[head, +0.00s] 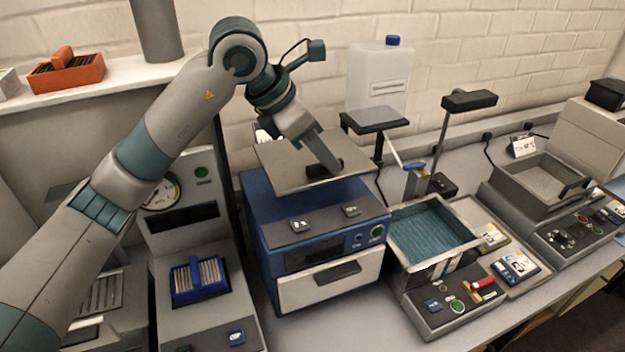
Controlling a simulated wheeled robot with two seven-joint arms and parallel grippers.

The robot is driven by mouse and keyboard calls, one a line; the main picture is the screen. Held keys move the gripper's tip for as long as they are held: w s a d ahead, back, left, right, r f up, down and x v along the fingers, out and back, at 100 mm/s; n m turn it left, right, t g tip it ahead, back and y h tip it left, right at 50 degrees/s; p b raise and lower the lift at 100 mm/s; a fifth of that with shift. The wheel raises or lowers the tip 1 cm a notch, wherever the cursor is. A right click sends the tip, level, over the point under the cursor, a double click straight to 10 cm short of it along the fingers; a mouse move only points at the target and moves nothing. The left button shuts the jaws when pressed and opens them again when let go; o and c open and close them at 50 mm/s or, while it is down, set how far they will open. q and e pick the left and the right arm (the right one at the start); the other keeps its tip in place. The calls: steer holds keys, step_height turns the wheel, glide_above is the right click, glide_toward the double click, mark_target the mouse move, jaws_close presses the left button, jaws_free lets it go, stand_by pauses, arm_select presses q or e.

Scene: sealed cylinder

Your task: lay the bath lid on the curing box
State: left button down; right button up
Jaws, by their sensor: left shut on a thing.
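The bath lid (280,176), a flat grey plate with a dark handle, is over the top of the blue box with a white drawer (330,284), which I take for the curing box. My left gripper (325,165) is shut on the lid's handle from above. The lid looks nearly level; I cannot tell whether it touches the box top or hangs just above it. Part of the box top is hidden under the lid. My right gripper is not in view.
An open bath with teal liquid (432,232) stands right of the blue box. A bottle with a blue cap (380,80) stands on a raised platform behind. A blue slide rack (198,279) is at the left. An orange rack (66,70) sits on the ledge.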

mark_target(313, 179)
arm_select(q)
steer(key=shift+a+f, duration=0.3)
steer(key=shift+a, duration=0.2)
steer(key=shift+a+f, duration=0.25)
steer(key=shift+a, duration=0.2)
steer(key=shift+a+f, duration=0.1)
steer(key=shift+a, duration=0.05)
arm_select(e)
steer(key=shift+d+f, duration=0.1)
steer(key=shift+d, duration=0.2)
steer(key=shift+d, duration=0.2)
arm_select(q)
steer(key=shift+f+b, duration=0.55)
steer(key=shift+f, duration=1.45)
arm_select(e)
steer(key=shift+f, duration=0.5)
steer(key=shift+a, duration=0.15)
